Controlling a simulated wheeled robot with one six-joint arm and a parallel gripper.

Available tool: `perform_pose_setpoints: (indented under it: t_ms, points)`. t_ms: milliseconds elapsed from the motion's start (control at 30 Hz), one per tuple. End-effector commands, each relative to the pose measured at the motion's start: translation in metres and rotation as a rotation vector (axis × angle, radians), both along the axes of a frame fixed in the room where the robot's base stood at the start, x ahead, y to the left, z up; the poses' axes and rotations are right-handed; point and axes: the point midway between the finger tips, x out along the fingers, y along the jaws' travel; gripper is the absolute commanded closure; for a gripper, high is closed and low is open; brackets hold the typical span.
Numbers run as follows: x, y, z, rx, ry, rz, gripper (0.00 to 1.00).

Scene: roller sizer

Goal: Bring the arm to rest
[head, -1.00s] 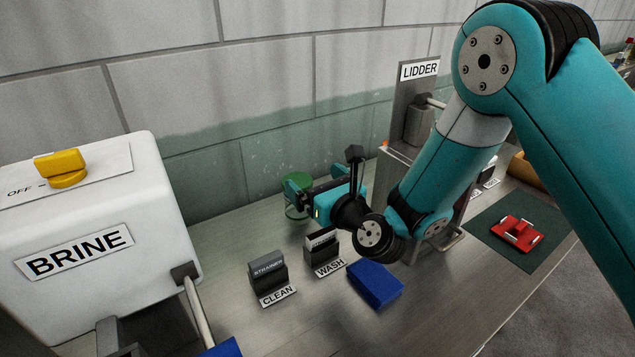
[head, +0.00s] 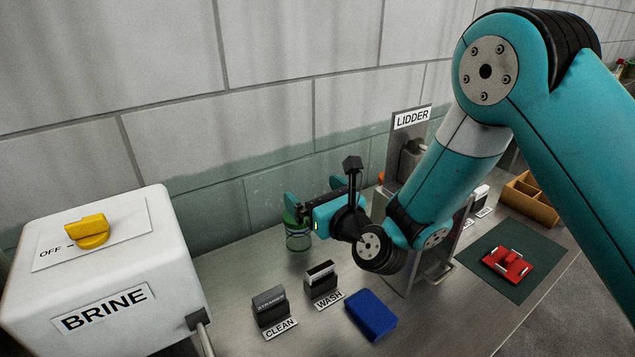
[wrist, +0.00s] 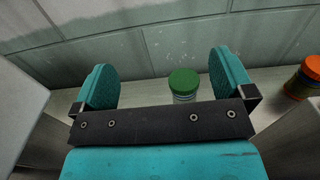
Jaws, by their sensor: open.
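My gripper (head: 292,205) is open, with its two teal fingers spread apart. In the wrist view my gripper (wrist: 165,80) has nothing between its fingers. A glass jar with a green lid (head: 298,238) stands upright on the counter by the wall, partly hidden behind my gripper in the head view. In the wrist view the green-lidded jar (wrist: 184,84) shows beyond the finger gap, nearer the right finger. I cannot tell how far the fingers are from it.
A white BRINE box (head: 110,265) with a yellow knob stands at left. The LIDDER (head: 408,150) stands right of my gripper.

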Motion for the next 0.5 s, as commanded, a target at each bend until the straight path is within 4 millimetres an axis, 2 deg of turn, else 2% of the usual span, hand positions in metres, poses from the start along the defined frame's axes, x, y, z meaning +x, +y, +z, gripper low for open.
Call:
perform_pose_setpoints:
  t_ms: [133,233,367,500]
  points:
    - [-0.01,0.006,0.018,-0.197,-0.084,0.097,0.0]
    - [-0.03,0.008,0.036,-0.479,-0.216,0.247,0.0]
    - [-0.073,-0.003,0.052,-0.903,-0.456,0.504,0.0]
    - [-0.13,-0.033,0.058,-1.3,-0.747,0.824,0.0]
